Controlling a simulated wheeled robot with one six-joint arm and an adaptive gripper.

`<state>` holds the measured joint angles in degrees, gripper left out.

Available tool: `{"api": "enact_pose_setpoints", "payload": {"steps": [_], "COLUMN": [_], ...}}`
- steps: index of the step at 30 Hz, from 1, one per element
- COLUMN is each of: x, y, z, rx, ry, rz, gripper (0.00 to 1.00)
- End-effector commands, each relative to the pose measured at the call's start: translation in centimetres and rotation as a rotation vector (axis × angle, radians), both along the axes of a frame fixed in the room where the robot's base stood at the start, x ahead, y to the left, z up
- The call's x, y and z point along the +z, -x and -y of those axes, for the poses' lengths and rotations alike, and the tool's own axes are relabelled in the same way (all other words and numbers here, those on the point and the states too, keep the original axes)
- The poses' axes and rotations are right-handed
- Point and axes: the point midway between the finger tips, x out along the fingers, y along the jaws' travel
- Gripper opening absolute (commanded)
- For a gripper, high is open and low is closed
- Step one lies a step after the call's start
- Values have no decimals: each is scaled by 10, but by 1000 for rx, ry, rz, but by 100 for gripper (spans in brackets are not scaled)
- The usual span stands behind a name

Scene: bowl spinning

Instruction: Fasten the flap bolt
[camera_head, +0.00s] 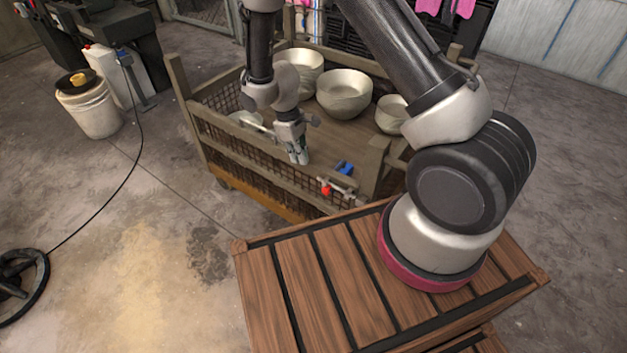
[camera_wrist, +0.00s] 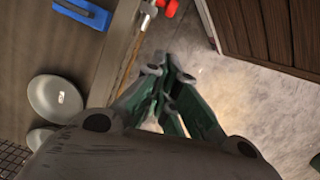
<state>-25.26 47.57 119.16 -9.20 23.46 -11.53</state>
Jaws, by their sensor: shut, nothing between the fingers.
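The flap bolt shows as a red-knobbed metal fitting (camera_head: 326,190) on the near side of the wood-and-mesh crate (camera_head: 232,138). In the wrist view its red knob (camera_wrist: 169,8) is at the top edge, partly cut off. I cannot tell whether the bolt is engaged. My gripper (camera_head: 300,158) is shut and empty, pointing down by the crate's near side, left of the red knob and apart from it. In the wrist view its green fingers (camera_wrist: 166,68) meet below the knob, with the crate's edge to their left.
A blue object (camera_head: 345,167) lies just behind the knob; it also shows in the wrist view (camera_wrist: 82,13). Metal bowls (camera_head: 344,92) stand inside the crate. A slatted wooden surface (camera_head: 300,285) is in front, under my arm's base. A white bucket (camera_head: 90,108) stands on open floor at left.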

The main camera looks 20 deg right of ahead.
Motion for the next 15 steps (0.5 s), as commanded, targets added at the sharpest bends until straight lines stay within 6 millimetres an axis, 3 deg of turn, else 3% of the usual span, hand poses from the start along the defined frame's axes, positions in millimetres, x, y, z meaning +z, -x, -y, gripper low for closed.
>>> {"api": "enact_pose_setpoints", "payload": {"steps": [9,15], "x": [-71,-83], "y": [11,27], "z": [10,29], "rx": [-1,0], "ry": [2,4], "rz": [-4,1], "gripper": [0,0]}}
